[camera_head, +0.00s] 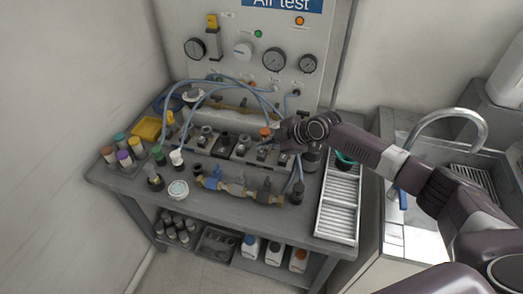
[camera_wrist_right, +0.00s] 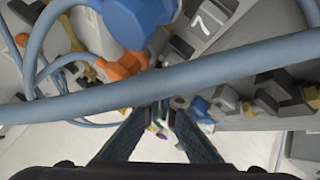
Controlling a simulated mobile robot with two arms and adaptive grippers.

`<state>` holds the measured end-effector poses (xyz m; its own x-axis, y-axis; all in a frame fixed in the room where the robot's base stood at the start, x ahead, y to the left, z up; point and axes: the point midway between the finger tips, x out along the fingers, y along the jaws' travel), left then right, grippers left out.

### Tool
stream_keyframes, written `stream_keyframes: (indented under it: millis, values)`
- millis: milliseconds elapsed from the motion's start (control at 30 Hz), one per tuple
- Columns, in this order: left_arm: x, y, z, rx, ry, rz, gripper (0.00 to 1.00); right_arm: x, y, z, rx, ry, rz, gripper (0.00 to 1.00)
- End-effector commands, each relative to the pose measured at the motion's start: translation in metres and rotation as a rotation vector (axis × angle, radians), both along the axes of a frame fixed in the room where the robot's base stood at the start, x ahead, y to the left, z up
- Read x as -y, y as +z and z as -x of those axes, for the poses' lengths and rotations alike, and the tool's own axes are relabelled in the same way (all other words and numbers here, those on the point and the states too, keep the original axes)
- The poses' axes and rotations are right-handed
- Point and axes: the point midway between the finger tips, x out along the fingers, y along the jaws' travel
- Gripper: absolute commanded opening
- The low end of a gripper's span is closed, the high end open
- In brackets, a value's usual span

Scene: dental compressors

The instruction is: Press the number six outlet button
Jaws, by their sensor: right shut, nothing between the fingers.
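A row of metal outlet blocks (camera_head: 245,150) sits on the bench below the test panel. My right gripper (camera_head: 283,133) is over the right part of this row, beside an orange knob (camera_head: 265,132). In the wrist view my right gripper's fingers (camera_wrist_right: 162,112) are shut with nothing between them, pointing at the blocks. A block label reading 7 (camera_wrist_right: 204,18) shows at the upper right of that view. I cannot make out a number six or its button in either view. A blue hose (camera_wrist_right: 200,78) crosses in front of the fingertips. My left gripper is not in view.
Blue hoses (camera_head: 235,82) loop between panel and blocks. Gauges (camera_head: 274,60) are on the panel (camera_head: 240,25). Capped bottles (camera_head: 122,150) stand at the left. A blue valve assembly (camera_head: 215,184) lies in front of the blocks. A white grate (camera_head: 340,200) and a sink are at the right.

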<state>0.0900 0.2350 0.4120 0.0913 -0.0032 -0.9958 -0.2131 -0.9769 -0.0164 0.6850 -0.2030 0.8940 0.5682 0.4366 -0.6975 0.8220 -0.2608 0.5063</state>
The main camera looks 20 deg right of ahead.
Motion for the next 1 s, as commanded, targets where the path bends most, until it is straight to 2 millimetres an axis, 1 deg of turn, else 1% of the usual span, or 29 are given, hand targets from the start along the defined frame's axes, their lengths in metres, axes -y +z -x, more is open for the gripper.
stream_keyframes:
  millis: [67,467,567,900,1000]
  values:
    - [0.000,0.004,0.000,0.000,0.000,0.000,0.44,0.000,0.005,0.000,0.001,-0.001,0.000,0.00]
    - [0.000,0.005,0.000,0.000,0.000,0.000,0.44,0.000,0.008,0.000,0.002,0.001,0.000,0.00]
    - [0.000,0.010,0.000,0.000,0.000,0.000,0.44,0.000,0.015,0.000,0.002,0.001,0.000,0.00]
    - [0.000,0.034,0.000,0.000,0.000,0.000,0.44,0.000,0.050,-0.001,0.002,0.000,0.000,0.00]
    - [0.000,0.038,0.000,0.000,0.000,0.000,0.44,0.000,0.056,0.000,0.002,0.001,0.000,0.00]
